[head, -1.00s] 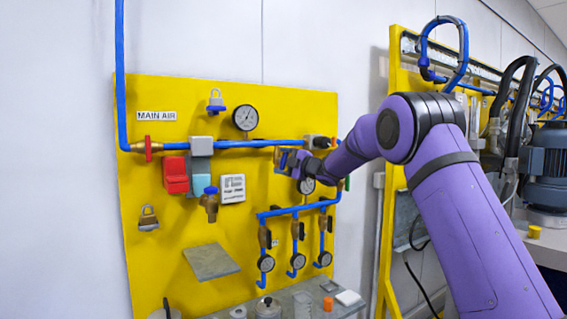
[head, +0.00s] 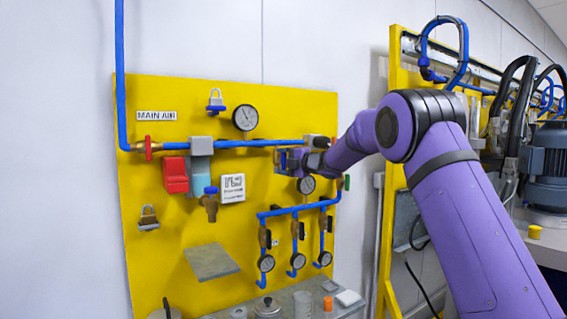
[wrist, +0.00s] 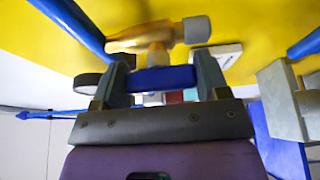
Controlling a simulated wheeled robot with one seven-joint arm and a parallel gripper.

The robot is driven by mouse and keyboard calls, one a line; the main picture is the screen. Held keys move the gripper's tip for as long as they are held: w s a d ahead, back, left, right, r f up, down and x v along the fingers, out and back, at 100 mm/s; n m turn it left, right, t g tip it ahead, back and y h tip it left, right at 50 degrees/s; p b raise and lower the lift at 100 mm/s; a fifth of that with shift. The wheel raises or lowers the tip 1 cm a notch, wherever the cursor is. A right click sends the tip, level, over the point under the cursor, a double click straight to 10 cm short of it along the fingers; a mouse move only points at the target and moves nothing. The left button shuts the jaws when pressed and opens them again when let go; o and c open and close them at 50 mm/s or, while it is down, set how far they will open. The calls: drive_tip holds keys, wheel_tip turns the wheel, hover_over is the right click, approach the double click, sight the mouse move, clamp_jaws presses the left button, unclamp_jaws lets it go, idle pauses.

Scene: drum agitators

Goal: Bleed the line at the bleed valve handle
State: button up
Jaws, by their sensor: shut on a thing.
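My gripper (head: 290,160) is at the right part of the yellow board, just below the main blue pipe. In the wrist view, its two grey fingers (wrist: 163,82) are shut on a blue bar, the bleed valve handle (wrist: 165,79). The handle sits across the gap between the fingers. A brass valve body (wrist: 140,36) with a grey end cap lies just beyond it, against the board. In the head view my gripper and wrist hide most of this valve.
The main blue pipe (head: 240,143) runs just above my gripper. A second brass valve with a blue handle (head: 210,190) hangs farther left. A shelf (head: 305,290) with small items is at the bottom.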

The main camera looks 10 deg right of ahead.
drive_tip(key=shift+f, duration=0.15)
drive_tip(key=o, duration=0.9)
drive_tip(key=shift+o, duration=0.2)
drive_tip(key=v, duration=1)
drive_tip(key=shift+s+d, duration=0.25)
drive_tip(key=shift+s, duration=0.05)
